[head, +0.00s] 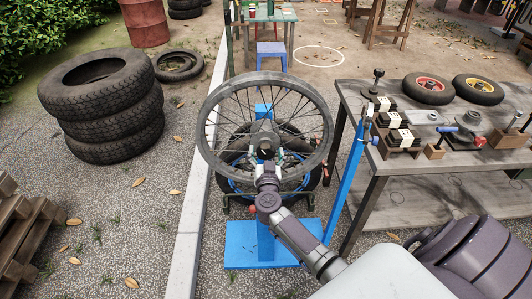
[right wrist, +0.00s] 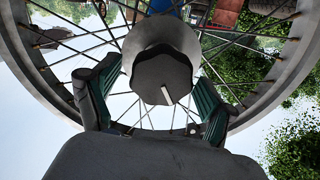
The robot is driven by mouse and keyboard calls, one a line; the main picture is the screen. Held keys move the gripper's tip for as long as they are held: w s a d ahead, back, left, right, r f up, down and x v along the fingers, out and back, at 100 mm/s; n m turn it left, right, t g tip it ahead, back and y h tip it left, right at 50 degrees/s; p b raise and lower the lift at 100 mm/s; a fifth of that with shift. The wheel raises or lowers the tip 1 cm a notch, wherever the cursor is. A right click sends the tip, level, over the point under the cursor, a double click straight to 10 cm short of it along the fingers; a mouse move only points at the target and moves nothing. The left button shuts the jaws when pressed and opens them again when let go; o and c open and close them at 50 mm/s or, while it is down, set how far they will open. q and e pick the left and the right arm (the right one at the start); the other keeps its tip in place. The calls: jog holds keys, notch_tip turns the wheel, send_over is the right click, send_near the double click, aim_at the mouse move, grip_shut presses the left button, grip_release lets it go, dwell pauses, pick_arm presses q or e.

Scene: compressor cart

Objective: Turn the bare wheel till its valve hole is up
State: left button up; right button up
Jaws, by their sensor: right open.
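The bare wheel (head: 265,80) is a grey spoked rim without a tyre, mounted upright on the blue stand (head: 240,245). My right gripper (head: 265,153) is at its hub. In the right wrist view my right gripper (right wrist: 155,78) is open, with one green-padded finger on each side of the dark hub end (right wrist: 162,78); gaps show between the pads and the hub. A short pale mark shows on the hub end, pointing downward in that view. I cannot make out the valve hole in either view. My left gripper is not in view.
A workbench (head: 385,168) with small wheels, blocks and tools stands close on the right. A tyred wheel with a blue rim (head: 232,183) is behind the bare wheel. Stacked tyres (head: 100,108) stand on the left, and a pallet (head: 22,235) at lower left. Gravel between is mostly clear.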

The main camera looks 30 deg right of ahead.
jog(key=shift+w+d, duration=0.15)
jog(key=shift+w, duration=0.05)
grip_shut()
dwell(0.4)
jog(key=m+p, duration=0.1)
jog(key=m, duration=0.1)
jog(key=shift+m, duration=0.4)
jog(key=shift+s+f+m+p, duration=0.1)
jog(key=shift+m+p, duration=0.2)
jog(key=shift+m, duration=1.3)
